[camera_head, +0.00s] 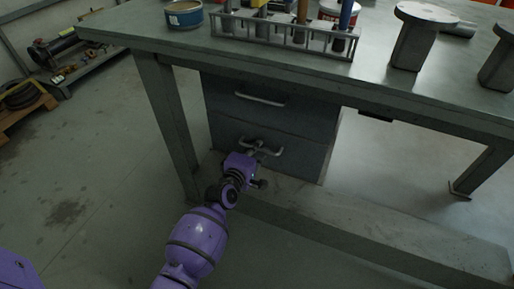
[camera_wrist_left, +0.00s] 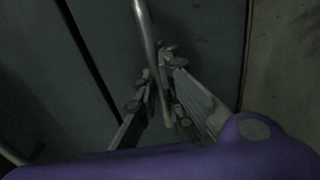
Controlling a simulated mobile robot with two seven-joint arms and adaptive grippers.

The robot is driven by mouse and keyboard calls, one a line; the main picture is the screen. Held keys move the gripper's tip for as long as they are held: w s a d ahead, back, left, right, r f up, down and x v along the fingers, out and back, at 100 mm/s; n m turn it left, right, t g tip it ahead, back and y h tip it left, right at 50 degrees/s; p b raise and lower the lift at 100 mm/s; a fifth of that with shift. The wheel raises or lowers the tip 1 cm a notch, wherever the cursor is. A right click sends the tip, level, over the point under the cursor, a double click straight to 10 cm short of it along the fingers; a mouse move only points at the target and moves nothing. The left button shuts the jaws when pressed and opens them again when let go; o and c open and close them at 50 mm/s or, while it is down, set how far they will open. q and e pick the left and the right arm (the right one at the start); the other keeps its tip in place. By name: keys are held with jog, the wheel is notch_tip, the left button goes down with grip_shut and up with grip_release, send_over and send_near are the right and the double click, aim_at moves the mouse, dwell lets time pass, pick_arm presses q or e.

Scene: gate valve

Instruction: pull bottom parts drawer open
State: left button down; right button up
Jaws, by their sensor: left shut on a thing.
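The bottom parts drawer (camera_head: 300,152) is the lower dark front of the unit under the workbench. Its bar handle (camera_head: 270,149) shows in the head view, partly hidden by my left gripper (camera_head: 256,148). In the left wrist view the handle (camera_wrist_left: 144,30) runs down between the fingers of my left gripper (camera_wrist_left: 165,95), which is shut on it. The top drawer (camera_head: 285,110) has its own handle (camera_head: 260,99) and looks closed. The bottom drawer's front looks about level with the top one; I cannot tell any small gap. My right gripper is not in view.
The workbench top (camera_head: 330,80) overhangs the drawers, with a leg (camera_head: 168,115) close left of my left arm. A low beam (camera_head: 370,225) runs along the floor below the drawers.

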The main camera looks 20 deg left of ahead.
pick_arm(q)
jog(key=f+p+v, duration=0.3)
jog(key=v, duration=1.4)
jog(key=s+d+f+p+v, duration=0.1)
jog(key=f+p+v, duration=0.3)
jog(key=v, duration=1.2)
jog(key=shift+s+a, duration=0.35)
jog(key=shift+s, duration=0.25)
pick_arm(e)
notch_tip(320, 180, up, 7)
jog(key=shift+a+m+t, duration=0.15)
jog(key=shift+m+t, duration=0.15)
pick_arm(q)
jog(key=shift+r, duration=0.1)
jog(key=c, duration=2.2)
grip_release()
jog(key=shift+o, duration=0.4)
